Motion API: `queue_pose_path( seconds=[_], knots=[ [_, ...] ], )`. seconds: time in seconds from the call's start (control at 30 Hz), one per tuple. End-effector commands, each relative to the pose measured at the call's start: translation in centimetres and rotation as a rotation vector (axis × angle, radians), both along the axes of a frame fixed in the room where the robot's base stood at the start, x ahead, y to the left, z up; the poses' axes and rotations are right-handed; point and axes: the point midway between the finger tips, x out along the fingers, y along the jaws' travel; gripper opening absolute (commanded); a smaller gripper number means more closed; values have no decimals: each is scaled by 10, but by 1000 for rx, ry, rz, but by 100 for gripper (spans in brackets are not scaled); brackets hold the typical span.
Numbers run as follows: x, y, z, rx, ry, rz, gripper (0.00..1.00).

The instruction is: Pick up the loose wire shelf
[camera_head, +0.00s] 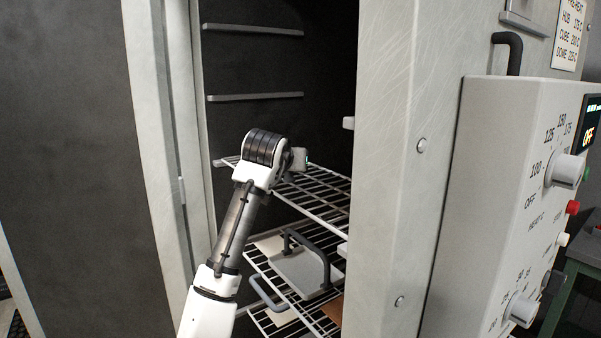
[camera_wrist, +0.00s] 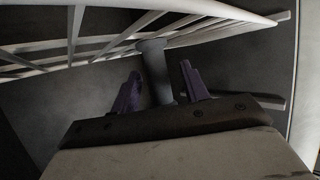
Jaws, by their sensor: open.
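A white wire shelf (camera_head: 322,192) sits inside the open oven cabinet, the topmost of the wire shelves in the head view. It also shows close across the top of the wrist view (camera_wrist: 110,42), with its rim running to the upper right. My gripper (camera_wrist: 160,80) is open, its two purple fingers apart just below the shelf rim in the picture. A grey upright piece (camera_wrist: 155,70) shows between the fingers; I cannot tell whether they touch it. In the head view my wrist is over the shelf's left rear part and hides my fingers.
A lower wire shelf (camera_head: 262,262) holds a grey piece (camera_head: 300,275) with a dark handle. Bare side rails (camera_head: 255,97) line the cabinet wall above. The cabinet's pale right front edge (camera_head: 400,170) and a control box (camera_head: 500,190) stand at the right.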

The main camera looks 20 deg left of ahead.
Motion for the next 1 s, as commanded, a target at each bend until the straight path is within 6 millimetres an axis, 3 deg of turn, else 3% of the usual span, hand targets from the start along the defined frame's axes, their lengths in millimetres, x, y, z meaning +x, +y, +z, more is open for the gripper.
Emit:
queue_pose_path(
  seconds=[0.13, 0.4, 0.77, 1.0],
  knots=[
    [16, 2, -5, -2, 3, 1, 45],
    [19, 3, -9, -1, 0, 0, 45],
    [19, 2, -8, -1, 0, 0, 0],
    [19, 2, -7, -1, -3, 0, 0]
  ],
)
